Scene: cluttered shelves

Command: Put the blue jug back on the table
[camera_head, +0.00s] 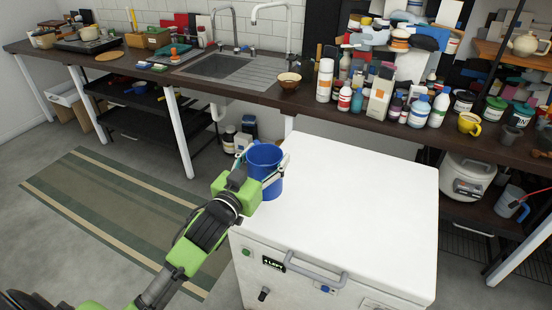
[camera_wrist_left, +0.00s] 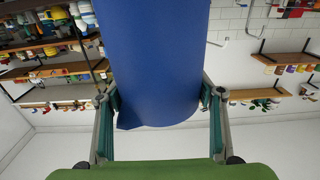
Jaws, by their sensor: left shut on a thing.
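The blue jug (camera_head: 265,172) is held by my left gripper (camera_head: 264,160), with one finger on each side of its body. In the head view it shows at the back left corner of the white chest (camera_head: 360,185). I cannot tell whether its base touches the chest lid or is just off it. In the left wrist view the jug (camera_wrist_left: 158,60) fills the space between the two fingers, and its far end is out of frame. The dark worktop (camera_head: 250,88) runs along the wall behind. My right gripper is not in view.
The worktop's right part is crowded with bottles (camera_head: 358,98), a bowl (camera_head: 288,82) and a yellow mug (camera_head: 470,123). A sink (camera_head: 222,66) is set in it further left. The chest lid is bare. A striped rug (camera_head: 110,205) lies on the floor at left.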

